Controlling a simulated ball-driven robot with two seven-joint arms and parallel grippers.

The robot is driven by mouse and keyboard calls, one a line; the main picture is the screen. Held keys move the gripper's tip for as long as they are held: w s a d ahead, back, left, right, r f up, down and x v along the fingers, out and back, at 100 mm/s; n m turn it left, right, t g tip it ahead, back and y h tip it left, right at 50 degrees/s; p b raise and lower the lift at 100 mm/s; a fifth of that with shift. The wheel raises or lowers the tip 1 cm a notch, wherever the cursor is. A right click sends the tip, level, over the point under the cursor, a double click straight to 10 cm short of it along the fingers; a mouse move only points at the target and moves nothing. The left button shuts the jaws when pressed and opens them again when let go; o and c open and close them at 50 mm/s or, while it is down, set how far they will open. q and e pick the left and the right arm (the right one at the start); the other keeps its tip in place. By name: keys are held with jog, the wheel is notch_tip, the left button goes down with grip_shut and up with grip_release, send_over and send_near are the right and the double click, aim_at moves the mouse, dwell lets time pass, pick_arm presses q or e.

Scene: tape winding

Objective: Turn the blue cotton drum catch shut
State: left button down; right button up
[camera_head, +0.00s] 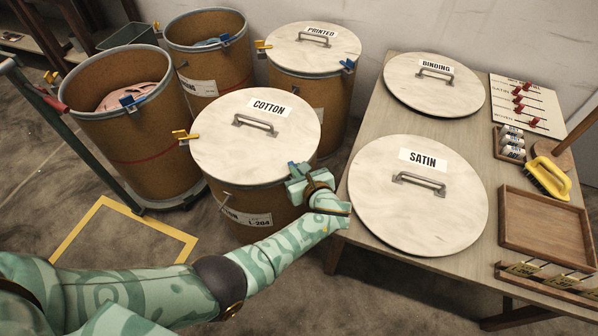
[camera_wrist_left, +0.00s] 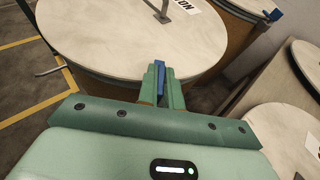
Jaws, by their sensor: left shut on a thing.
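The cotton drum (camera_head: 240,198) is brown and stands in the middle, its pale lid (camera_head: 222,152) labelled COTTON lying on top. My left gripper (camera_head: 297,172) is at the right front of the lid's rim. In the left wrist view, the gripper's green fingers (camera_wrist_left: 160,88) are shut on the blue catch (camera_wrist_left: 160,70), whose upper end shows between them. The rest of this catch is hidden by the fingers. A yellow catch (camera_head: 184,137) stands out from the drum's left side. My right gripper is not in view.
The wooden table (camera_head: 374,115) right of the drum carries the BINDING lid (camera_head: 405,88) and SATIN lid (camera_head: 400,220). The PRINTED drum (camera_head: 313,88) stands close behind; two open drums (camera_head: 130,145) (camera_head: 205,62) stand to the left. A yellow floor outline (camera_head: 90,222) lies at left.

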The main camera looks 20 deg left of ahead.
pick_arm(q)
jog(key=shift+d+f+n+g+y+b, duration=0.1)
jog(key=shift+f+n+g+y+b, duration=0.15)
jog(key=shift+n+g+y+b, duration=0.45)
jog(key=shift+r+n+g+b, duration=0.15)
jog(key=shift+n+g+b, duration=0.15)
jog(key=shift+n+g, duration=0.15)
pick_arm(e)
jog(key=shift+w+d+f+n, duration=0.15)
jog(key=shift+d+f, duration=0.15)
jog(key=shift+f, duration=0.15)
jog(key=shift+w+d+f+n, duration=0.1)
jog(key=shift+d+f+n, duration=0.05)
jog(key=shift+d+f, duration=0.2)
pick_arm(q)
jog(key=shift+r+y, duration=0.15)
jog(key=shift+y, duration=0.15)
jog(key=c, duration=1.6)
grip_release()
jog(key=shift+o, duration=0.2)
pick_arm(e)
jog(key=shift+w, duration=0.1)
